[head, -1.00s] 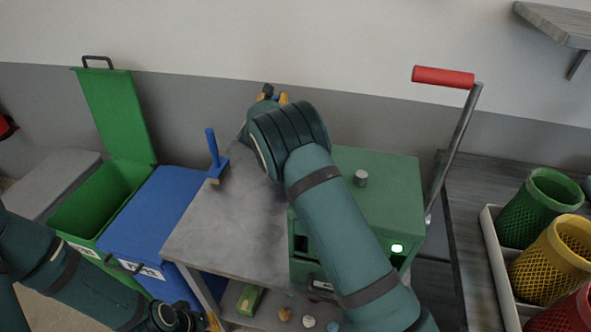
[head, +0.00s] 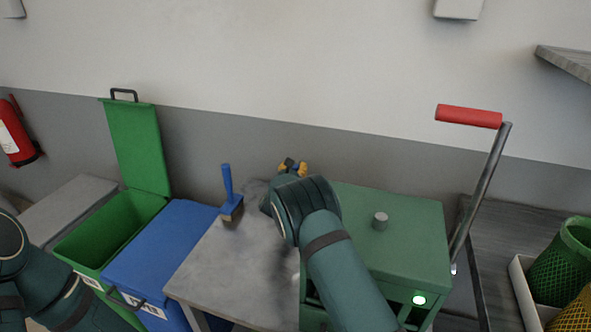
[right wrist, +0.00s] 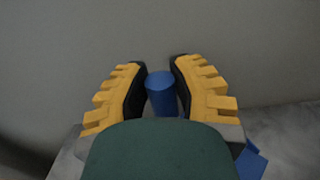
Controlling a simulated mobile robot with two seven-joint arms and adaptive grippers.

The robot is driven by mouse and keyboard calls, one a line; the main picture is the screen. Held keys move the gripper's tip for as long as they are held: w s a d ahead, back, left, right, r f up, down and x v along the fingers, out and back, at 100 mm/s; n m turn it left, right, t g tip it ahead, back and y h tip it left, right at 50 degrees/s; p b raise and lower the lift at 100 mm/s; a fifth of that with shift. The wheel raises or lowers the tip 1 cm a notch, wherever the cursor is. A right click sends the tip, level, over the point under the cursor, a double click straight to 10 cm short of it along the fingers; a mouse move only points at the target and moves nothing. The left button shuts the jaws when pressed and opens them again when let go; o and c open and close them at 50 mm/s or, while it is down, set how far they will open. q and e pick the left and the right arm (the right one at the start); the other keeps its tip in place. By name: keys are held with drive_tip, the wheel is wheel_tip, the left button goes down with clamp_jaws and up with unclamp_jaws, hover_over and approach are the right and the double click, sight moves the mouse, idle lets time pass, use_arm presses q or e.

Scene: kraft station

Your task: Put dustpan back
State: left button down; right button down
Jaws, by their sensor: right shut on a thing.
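My right gripper (head: 291,166) is at the back of the grey worktop near the wall, mostly hidden behind my own wrist in the head view. In the right wrist view its yellow-and-black fingers (right wrist: 160,88) are shut on an upright blue cylindrical handle (right wrist: 161,95), which fits the dustpan.
A blue-handled brush (head: 230,207) stands on the worktop (head: 215,265), left of my right gripper. A green machine (head: 400,232) with a red-gripped lever (head: 468,117) stands right. An open green bin (head: 77,250) and blue bin (head: 165,245) stand left. Mesh baskets (head: 560,262) are far right.

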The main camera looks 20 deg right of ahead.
drive_tip(key=shift+f, duration=0.15)
drive_tip(key=c, duration=0.8)
unclamp_jaws()
drive_tip(key=shift+s+a, duration=0.15)
drive_tip(key=p+v, duration=0.1)
drive_tip(key=v, duration=1)
drive_tip(key=shift+s+a, duration=0.2)
drive_tip(key=shift+s, duration=0.1)
